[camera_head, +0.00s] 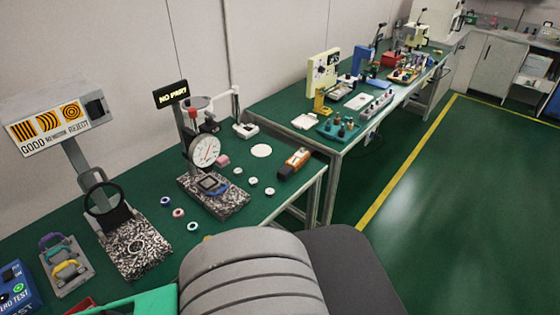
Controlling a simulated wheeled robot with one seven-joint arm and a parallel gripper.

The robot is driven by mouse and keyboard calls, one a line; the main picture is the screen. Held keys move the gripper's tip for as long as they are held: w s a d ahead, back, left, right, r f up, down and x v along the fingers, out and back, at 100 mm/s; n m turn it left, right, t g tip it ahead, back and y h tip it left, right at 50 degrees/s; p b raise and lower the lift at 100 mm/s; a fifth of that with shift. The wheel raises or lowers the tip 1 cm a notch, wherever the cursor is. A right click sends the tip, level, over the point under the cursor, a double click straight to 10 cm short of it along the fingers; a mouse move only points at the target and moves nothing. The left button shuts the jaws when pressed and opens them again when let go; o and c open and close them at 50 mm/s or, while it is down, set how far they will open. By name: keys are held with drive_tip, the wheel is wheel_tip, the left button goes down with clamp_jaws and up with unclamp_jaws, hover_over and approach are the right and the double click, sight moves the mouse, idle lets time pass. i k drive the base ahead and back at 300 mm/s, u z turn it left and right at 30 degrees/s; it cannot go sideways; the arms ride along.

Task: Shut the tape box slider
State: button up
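My gripper is not in view. A large grey ribbed shape at the bottom middle looks like part of my own arm and covers the bench's front edge there.
A dial gauge (204,151) on a speckled stone base stands left of the box. Small round parts lie between them, with a white disc (261,150) behind. A second bench (275,110) with several devices runs beyond. Open green floor (455,200) lies right.

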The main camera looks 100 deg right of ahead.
sight(300, 153)
drive_tip(key=u, duration=0.9)
drive_tip(key=i, duration=0.8)
drive_tip(key=z, duration=4.85)
drive_tip(key=i, duration=0.5)
drive_tip(key=z, duration=0.35)
